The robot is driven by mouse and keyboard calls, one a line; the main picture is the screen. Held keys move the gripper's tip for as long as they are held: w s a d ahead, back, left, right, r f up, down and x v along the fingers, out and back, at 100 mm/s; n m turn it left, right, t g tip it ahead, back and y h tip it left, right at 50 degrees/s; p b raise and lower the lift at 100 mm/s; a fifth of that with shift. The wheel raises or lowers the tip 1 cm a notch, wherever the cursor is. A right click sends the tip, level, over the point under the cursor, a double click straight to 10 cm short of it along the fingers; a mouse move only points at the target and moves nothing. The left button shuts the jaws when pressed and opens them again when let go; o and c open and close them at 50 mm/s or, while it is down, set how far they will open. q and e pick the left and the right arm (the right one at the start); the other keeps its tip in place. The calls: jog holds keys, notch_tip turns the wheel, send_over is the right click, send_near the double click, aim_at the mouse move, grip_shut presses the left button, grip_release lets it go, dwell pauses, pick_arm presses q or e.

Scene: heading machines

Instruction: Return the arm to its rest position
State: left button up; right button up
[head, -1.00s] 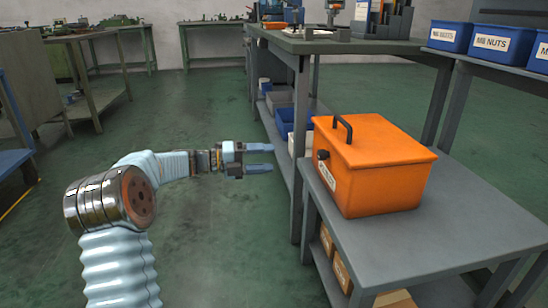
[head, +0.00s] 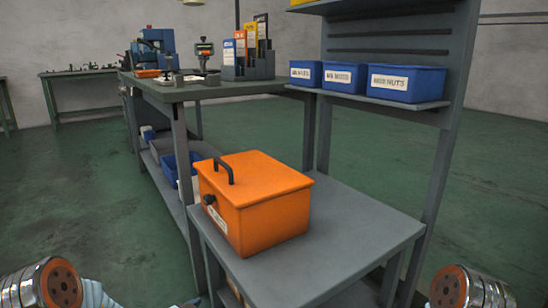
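My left arm shows only as a link with a metal ring joint in the lower left corner of the head view. My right arm shows as a similar joint at the lower right edge. Neither gripper's fingers can be made out; a small pale piece at the bottom edge left of centre is too cut off to tell. An orange box (head: 262,205) with a black handle on its lid sits closed on the grey low table (head: 365,243). Neither visible arm part touches the box.
A grey workbench (head: 190,92) with a blue machine (head: 153,50) and file holders (head: 250,62) stands behind. Labelled blue bins (head: 405,84) sit on a shelf at the right. More bins (head: 170,165) lie on the bench's lower shelf. Green floor (head: 80,180) is open at the left.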

pick_arm(q)
jog(key=s+d+f+n+g, duration=0.3)
jog(key=s+f+g, duration=0.15)
jog(key=s, duration=0.55)
jog(key=s+d+f+n+g+y, duration=0.1)
jog(key=s+d+f+n+g, duration=0.2)
jog(key=s+f, duration=0.45)
jog(key=s+d+f+n+g, duration=0.3)
jog(key=s, duration=0.9)
notch_tip(320, 180, up, 14)
jog(key=p, duration=1.5)
jog(key=shift+d+r, duration=0.15)
jog(key=shift+d, duration=0.15)
